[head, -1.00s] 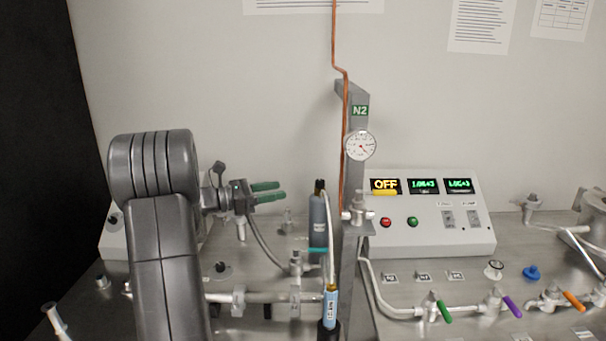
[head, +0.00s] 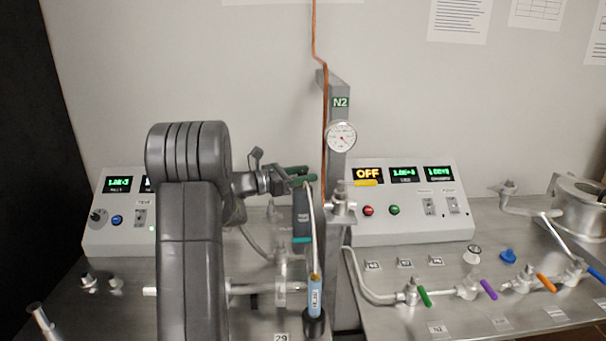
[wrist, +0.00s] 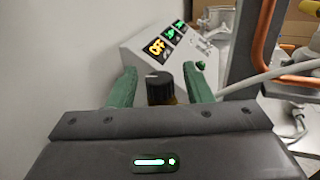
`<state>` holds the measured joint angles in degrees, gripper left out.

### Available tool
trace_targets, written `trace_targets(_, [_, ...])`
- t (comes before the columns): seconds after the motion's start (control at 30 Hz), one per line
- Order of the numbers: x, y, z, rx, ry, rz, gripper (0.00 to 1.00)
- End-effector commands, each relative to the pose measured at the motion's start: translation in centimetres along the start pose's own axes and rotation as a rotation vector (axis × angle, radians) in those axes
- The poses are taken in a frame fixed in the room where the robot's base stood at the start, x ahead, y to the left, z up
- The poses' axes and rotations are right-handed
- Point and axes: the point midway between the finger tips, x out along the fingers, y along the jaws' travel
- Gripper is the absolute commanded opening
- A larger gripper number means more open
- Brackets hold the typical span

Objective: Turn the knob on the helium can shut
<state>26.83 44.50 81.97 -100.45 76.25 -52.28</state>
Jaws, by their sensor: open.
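The helium can (head: 302,222) is a dark grey upright cylinder with a teal band near its base, left of the post in the head view. Its black ribbed knob (wrist: 158,88) shows in the wrist view between my green fingers, with a brass-coloured part below it. In the head view my gripper (head: 304,176) is at the can's top and hides the knob. My gripper also shows in the wrist view (wrist: 160,80), open, a finger on each side of the knob. I cannot tell whether either finger touches it.
A grey post (head: 340,250) with a gauge (head: 341,136) and copper pipe stands close right of the can. A light blue wand (head: 316,298) stands in front. A control box (head: 412,222) sits behind right. Valves with coloured handles (head: 424,296) line the right side.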

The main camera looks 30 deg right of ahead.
Motion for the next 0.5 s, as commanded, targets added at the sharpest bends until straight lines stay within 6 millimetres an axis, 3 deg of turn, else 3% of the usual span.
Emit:
trace_targets(0.23, [0.06,0.01,-0.01,0.000,0.000,0.000,0.46])
trace_targets(0.43, [0.05,0.01,-0.01,0.000,0.000,0.000,0.06])
trace_targets(0.5, [0.04,0.01,-0.01,0.000,0.000,0.000,0.02])
